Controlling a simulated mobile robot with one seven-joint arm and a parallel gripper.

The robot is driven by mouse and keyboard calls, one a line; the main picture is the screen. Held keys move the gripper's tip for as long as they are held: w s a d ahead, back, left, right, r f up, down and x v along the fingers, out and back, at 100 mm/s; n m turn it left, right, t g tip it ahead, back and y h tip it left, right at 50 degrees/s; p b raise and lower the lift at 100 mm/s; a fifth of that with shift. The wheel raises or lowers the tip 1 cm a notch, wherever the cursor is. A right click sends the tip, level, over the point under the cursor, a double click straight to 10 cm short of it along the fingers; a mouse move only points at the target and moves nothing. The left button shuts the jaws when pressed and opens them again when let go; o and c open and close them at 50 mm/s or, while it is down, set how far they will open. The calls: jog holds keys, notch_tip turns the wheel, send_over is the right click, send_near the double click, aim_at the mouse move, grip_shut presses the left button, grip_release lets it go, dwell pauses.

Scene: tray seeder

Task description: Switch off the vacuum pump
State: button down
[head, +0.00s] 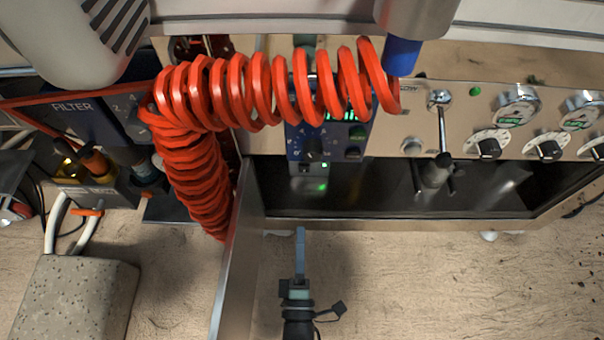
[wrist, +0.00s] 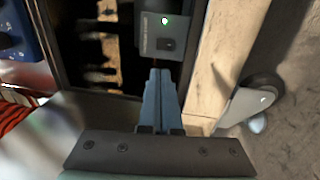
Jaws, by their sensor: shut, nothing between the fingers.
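A small grey switch box with a black rocker switch (wrist: 166,44) and a lit green lamp (wrist: 165,21) shows at the top of the wrist view. In the head view the grey box (head: 308,186) sits below a blue control panel (head: 295,143), also with a green light lit. I cannot tell from the picture which label it carries. My gripper (head: 300,232) points at it from the front; its blue fingers (wrist: 160,72) are together and empty. The fingertips appear just below the box's lower edge in the wrist view; contact cannot be told.
A red coiled hose (head: 270,92) hangs across the front of the blue panel. A metal side plate (head: 235,270) stands left of my gripper. A steel panel with gauges and knobs (head: 488,148) is at the right. A grey speckled block (head: 75,300) lies at the lower left.

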jog(key=b, duration=0.6)
send_near(302, 167)
jog(key=w, duration=0.5)
jog(key=shift+w, duration=0.1)
jog(key=shift+w+r+b, duration=0.25)
jog(key=shift+w+b, duration=0.15)
jog(key=shift+w, duration=0.4)
jog(key=shift+r, duration=0.1)
jog(key=shift+r+p, duration=0.1)
jog(key=shift+p, duration=0.25)
